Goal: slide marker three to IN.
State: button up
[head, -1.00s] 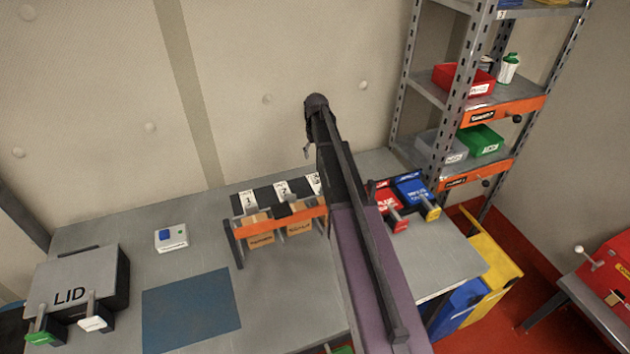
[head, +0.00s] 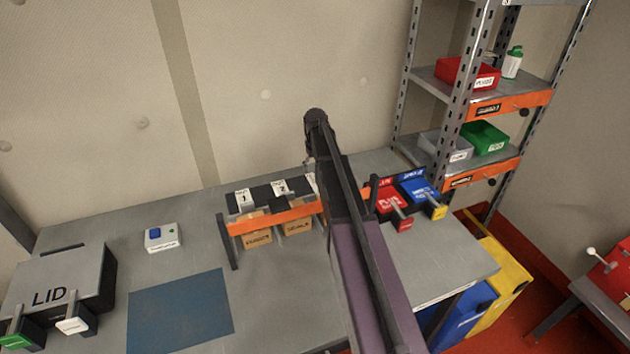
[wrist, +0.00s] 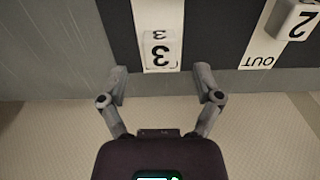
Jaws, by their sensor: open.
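Marker three (wrist: 160,50) is a white block with a black 3, on a white strip of the black board (wrist: 215,30) in the wrist view. My gripper (wrist: 161,75) is open, one finger to each side of the marker in the picture and slightly nearer the lower edge. I see no contact, and the depth gap cannot be told. An OUT label (wrist: 262,55) ends the strip of marker two (wrist: 293,18); no IN label is readable. In the head view the board (head: 262,195) shows cards 1 and 2; the third is mostly hidden behind my arm.
Under the board is an orange-fronted rack (head: 272,218) with cardboard boxes. Red (head: 388,200) and blue (head: 420,190) bins stand right of my arm. A button box (head: 162,238), LID case (head: 60,290) and blue mat (head: 180,310) lie left. Bare bench lies between mat and arm.

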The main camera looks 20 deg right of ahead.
jog(key=shift+f+b, duration=1.6)
jog(key=shift+f, duration=0.3)
grip_shut()
jog(key=shift+s, duration=1.75)
grip_release()
jog(key=shift+w, duration=0.1)
